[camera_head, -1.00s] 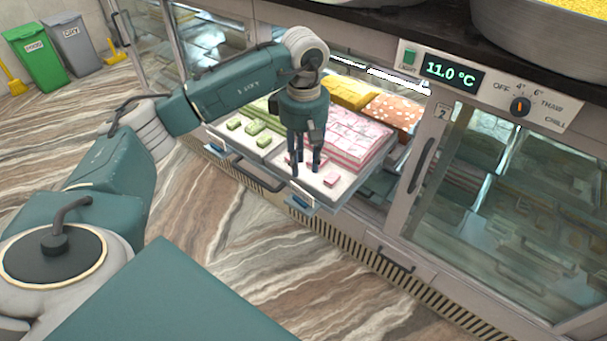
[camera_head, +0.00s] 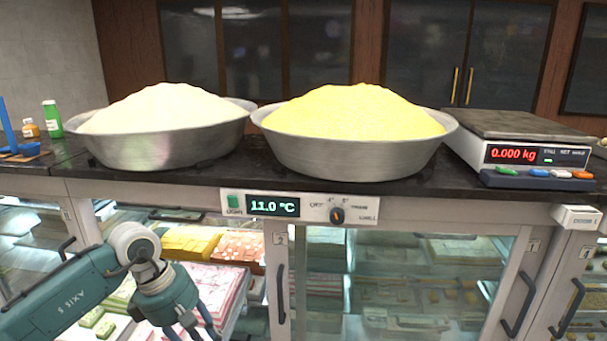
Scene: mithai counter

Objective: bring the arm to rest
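My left arm comes in from the lower left, and its gripper (camera_head: 203,333) points down at the lower edge of the view. The fingertips are near or past the edge, so how far apart they are is unclear. The gripper is in front of the pulled-out sweets tray, over pink sweets (camera_head: 218,284). Yellow sweets (camera_head: 190,242) and orange sweets with white dots (camera_head: 238,246) lie behind it, and green sweets (camera_head: 92,317) to its left. My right arm is not in view.
A black counter (camera_head: 225,172) holds a bowl of white grains (camera_head: 150,148), a bowl of yellow grains (camera_head: 350,150) and a scale (camera_head: 520,140) reading 0.000 kg. Below are a control panel (camera_head: 300,208) showing 11.0 °C and closed glass doors (camera_head: 400,280). Bottles (camera_head: 52,118) stand at the left.

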